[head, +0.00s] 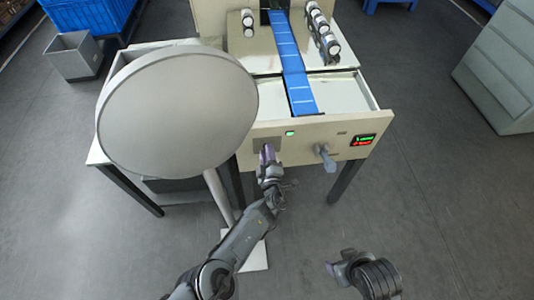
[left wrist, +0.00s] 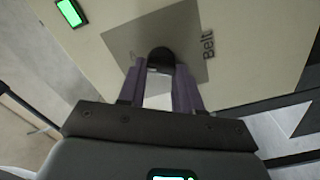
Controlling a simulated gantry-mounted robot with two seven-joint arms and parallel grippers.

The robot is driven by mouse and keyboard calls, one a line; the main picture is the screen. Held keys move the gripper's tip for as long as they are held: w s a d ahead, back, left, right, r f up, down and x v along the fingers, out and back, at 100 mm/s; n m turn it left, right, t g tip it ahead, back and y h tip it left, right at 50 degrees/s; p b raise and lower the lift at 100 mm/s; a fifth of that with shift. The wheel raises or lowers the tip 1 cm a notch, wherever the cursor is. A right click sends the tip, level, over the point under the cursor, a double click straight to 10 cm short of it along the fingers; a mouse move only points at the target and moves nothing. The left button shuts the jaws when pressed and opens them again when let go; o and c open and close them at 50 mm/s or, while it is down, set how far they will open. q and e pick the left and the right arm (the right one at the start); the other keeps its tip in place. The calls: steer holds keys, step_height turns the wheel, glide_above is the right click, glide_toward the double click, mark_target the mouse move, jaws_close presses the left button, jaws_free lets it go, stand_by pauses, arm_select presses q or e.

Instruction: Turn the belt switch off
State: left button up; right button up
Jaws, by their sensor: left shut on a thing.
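The belt switch (left wrist: 161,57) is a dark rounded knob on a grey plate marked "Belt" (left wrist: 190,30) on the machine's cream front panel. My left gripper (left wrist: 160,75) has its two purple fingers on either side of the knob, shut on it. The fingers hide much of the knob, so its setting cannot be read. In the head view my left gripper (head: 267,155) is at the front panel, below a lit green indicator (head: 290,133). My right gripper (head: 335,268) is low at the right, away from the machine; its fingers are not clear.
A large grey round disc (head: 178,112) on a post stands left of the switch. A grey lever (head: 325,157) and a small red-green display (head: 363,140) are to the right on the panel. A blue belt (head: 290,65) runs along the machine top.

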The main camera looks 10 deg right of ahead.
arm_select(q)
steer(key=shift+n, duration=0.4)
steer(key=shift+f+n+b, duration=0.15)
steer(key=shift+n+b, duration=0.2)
steer(key=shift+n, duration=2.4)
steer(key=shift+f+n+b, duration=0.15)
steer(key=shift+n+b, duration=0.2)
steer(key=shift+n, duration=2.4)
